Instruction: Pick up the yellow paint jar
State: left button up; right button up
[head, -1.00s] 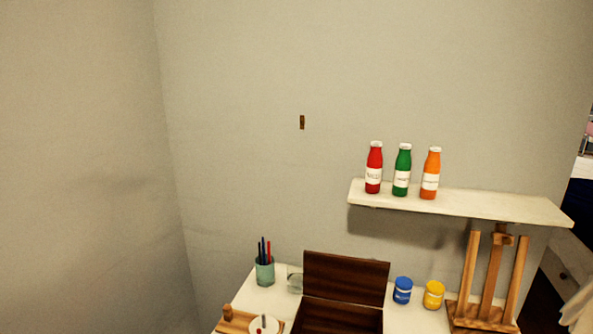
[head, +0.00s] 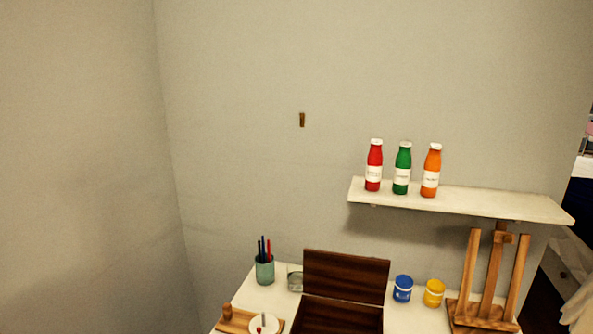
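The yellow paint jar (head: 433,293) stands upright on the white table (head: 405,318), in the lower right of the head view. A blue paint jar (head: 403,289) stands just to its left, with a small gap between them. A wooden easel (head: 487,285) stands close to its right. Neither of my grippers shows in the head view.
An open dark wooden box (head: 346,277) is left of the jars. A cup of pens (head: 264,270) and a small glass jar (head: 295,280) are farther left. A wall shelf (head: 460,201) with red, green and orange bottles (head: 402,170) hangs above the jars.

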aim_at(432, 300)
jog(key=z, duration=0.8)
